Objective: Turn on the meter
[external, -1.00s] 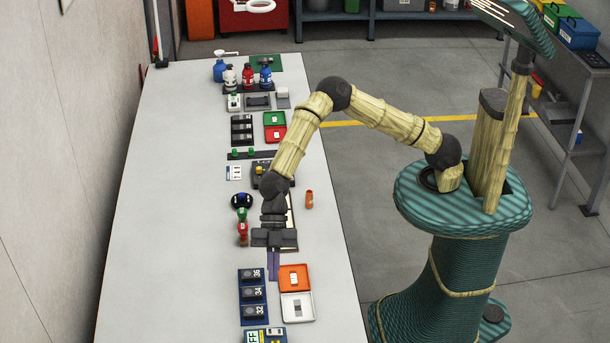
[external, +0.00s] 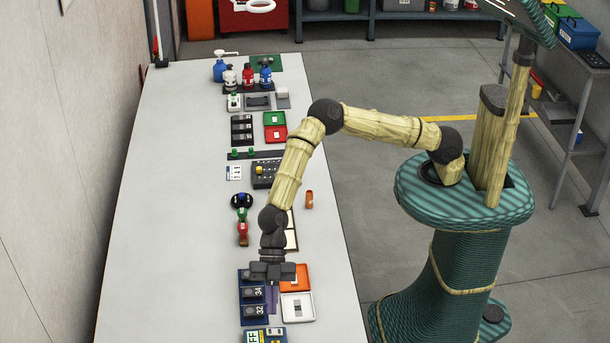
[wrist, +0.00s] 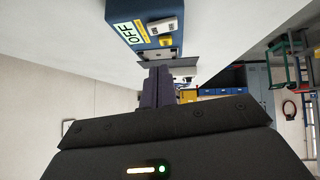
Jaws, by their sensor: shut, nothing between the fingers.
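The meter is a blue box (external: 265,336) with a display reading OFF, cut off by the bottom edge of the external view. In the wrist view the meter (wrist: 140,38) shows at the top, with its OFF label, a yellow strip, a pale rocker-like part and a yellow part on its face. My gripper (external: 271,304) is shut and empty, its dark purple fingers pointing down beside the numbered blue units, a short way behind the meter. In the wrist view its fingertips (wrist: 158,72) are just below the meter's near end; I cannot tell whether they touch anything.
Blue units numbered 34 and 32 (external: 254,312) stand left of my fingers. An orange tray (external: 306,271) and a white tray (external: 309,313) lie to the right. A brown cup (external: 309,199) stands farther back. The table's left side (external: 160,240) is clear.

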